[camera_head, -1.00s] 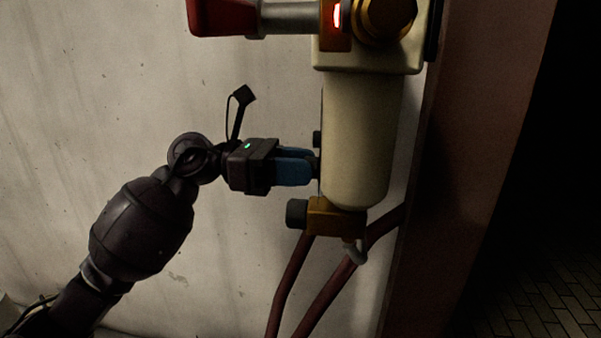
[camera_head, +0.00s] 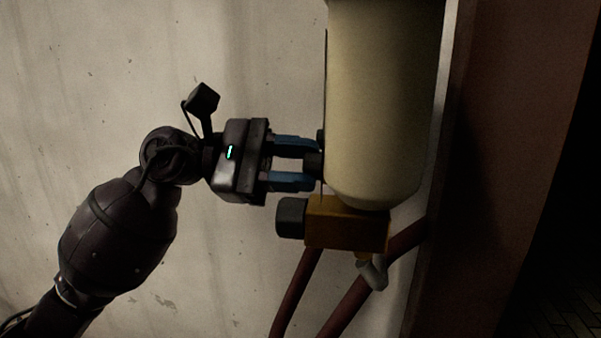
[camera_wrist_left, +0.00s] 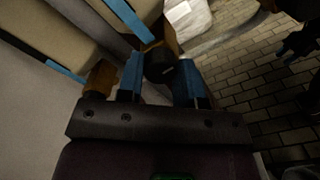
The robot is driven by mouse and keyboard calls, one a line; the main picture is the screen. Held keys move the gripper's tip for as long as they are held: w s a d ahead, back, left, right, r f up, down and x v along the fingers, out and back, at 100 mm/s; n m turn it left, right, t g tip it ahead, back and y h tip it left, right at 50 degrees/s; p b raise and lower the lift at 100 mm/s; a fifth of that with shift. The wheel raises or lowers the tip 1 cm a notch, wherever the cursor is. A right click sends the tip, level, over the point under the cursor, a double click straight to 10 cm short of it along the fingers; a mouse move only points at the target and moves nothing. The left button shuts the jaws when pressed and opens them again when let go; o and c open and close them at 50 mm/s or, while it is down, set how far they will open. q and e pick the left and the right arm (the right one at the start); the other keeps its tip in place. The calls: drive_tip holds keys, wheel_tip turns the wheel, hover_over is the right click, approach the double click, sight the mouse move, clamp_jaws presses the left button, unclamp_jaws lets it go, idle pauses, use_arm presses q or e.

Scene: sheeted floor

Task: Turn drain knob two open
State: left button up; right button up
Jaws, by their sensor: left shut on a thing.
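My left gripper (camera_head: 312,165) comes in from the left, with its blue fingers one above the other at the left edge of a cream cylinder. It is shut on a dark knob (camera_head: 314,162), partly hidden behind the cylinder in the head view. In the left wrist view the black knob (camera_wrist_left: 158,66) sits between the two blue fingers (camera_wrist_left: 160,80), with a brass fitting behind it. A second dark knob (camera_head: 290,217) sticks out left from a brass block (camera_head: 345,222) under the cylinder, below my fingers and apart from them.
The cream cylinder (camera_head: 380,100) hangs close to my fingertips. Red-brown pipes (camera_head: 345,308) and a grey outlet (camera_head: 373,272) lie below it. A brown post (camera_head: 490,180) stands to the right. The stained pale wall (camera_head: 120,70) is behind my arm.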

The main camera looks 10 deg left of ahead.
use_arm(q)
drive_tip(key=shift+m, duration=0.5)
use_arm(e)
drive_tip(key=shift+w+a+r, duration=0.1)
drive_tip(key=shift+w+a, duration=0.05)
drive_tip(key=shift+w, duration=0.25)
drive_tip(key=shift+s, duration=0.1)
use_arm(q)
drive_tip(key=o, duration=0.9)
drive_tip(key=shift+o, duration=0.2)
drive_tip(key=shift+a, duration=0.1)
drive_tip(key=a, duration=1)
drive_tip(key=shift+a+b, duration=0.35)
